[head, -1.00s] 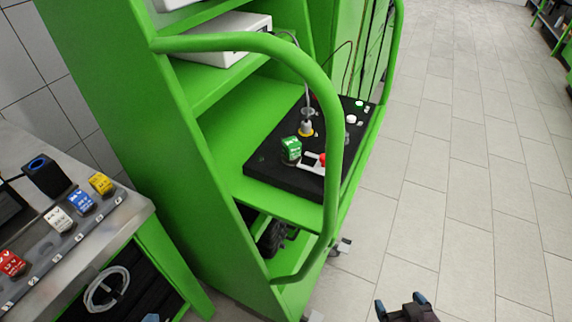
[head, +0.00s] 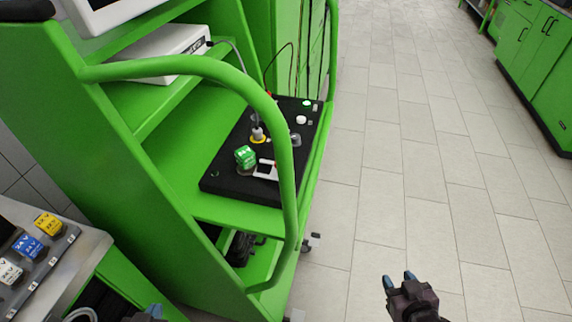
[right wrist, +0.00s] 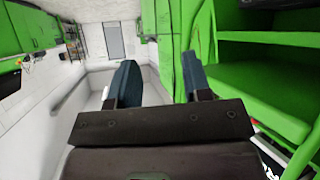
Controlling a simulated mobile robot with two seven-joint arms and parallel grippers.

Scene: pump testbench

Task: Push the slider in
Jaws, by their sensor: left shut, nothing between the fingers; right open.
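The black control panel (head: 222,181) lies on a green shelf of the trolley. I cannot tell for sure which part is the slider; the curved rail covers part of the panel. My left gripper (head: 155,312) shows only blue fingertips at the bottom edge, shut and empty, well below the panel. My right gripper (head: 397,281) is open and empty over the floor, right of the trolley; its fingers also show in the right wrist view (right wrist: 160,85).
A thick green rail (head: 284,150) curves in front of the panel. A white device (head: 165,55) sits on the shelf above. The tiled floor to the right is clear.

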